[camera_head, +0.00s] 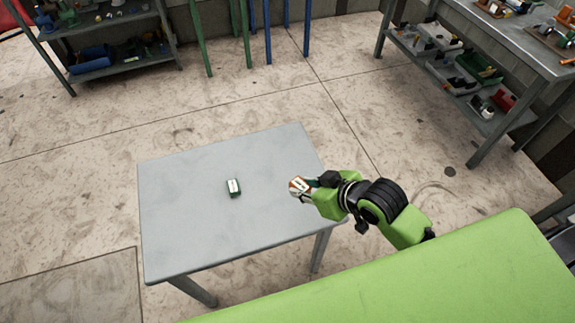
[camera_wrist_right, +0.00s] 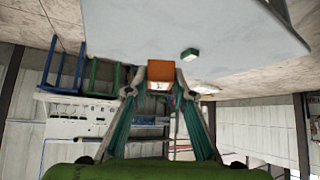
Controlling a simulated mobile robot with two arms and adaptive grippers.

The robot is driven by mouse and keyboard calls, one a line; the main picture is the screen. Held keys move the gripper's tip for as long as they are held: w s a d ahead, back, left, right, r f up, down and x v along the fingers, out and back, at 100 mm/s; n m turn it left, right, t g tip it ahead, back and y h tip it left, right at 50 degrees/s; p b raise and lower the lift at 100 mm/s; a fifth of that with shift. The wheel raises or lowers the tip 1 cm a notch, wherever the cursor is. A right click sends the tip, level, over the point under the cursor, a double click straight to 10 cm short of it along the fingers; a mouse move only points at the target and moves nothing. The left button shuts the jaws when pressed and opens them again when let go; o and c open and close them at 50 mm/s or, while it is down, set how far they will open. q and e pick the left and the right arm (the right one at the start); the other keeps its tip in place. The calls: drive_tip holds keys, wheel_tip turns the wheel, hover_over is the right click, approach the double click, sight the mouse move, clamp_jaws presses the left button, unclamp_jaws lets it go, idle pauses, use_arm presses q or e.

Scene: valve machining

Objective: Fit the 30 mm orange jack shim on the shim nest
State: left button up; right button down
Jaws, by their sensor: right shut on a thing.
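The orange jack shim (camera_wrist_right: 161,72) is a small orange block with a pale, marked face. My right gripper (camera_wrist_right: 161,86) is shut on it, with one finger on each side. In the head view the held shim (camera_head: 298,185) shows at the tip of my right gripper (camera_head: 302,189), over the right edge of the grey table. A small green block with a white marked top (camera_head: 234,187) stands on the table, left of the gripper and apart from it. It also shows in the right wrist view (camera_wrist_right: 190,54). I cannot make out a shim nest for certain. My left gripper is not in view.
The grey table (camera_head: 190,225) is otherwise bare, with free room all around the green block. A shelf with bins (camera_head: 105,50) stands at the back left. A workbench with loaded shelves (camera_head: 480,75) stands at the back right.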

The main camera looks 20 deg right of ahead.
drive_tip(key=w+f, duration=0.2)
drive_tip(key=w, duration=0.2)
drive_tip(key=w+f, duration=0.3)
drive_tip(key=w, duration=0.1)
drive_tip(key=w+d+f, duration=0.1)
drive_tip(key=w+f, duration=0.2)
drive_tip(key=w, duration=0.1)
drive_tip(key=shift+w+d+f, duration=0.1)
drive_tip(key=shift+w+f, duration=0.05)
drive_tip(key=shift+w, duration=0.15)
drive_tip(key=shift+w+f, duration=0.65)
drive_tip(key=shift+f, duration=0.1)
drive_tip(key=shift+d+f, duration=0.1)
drive_tip(key=shift+f, duration=1.4)
drive_tip(key=shift+f, duration=0.1)
drive_tip(key=c, duration=1.7)
unclamp_jaws()
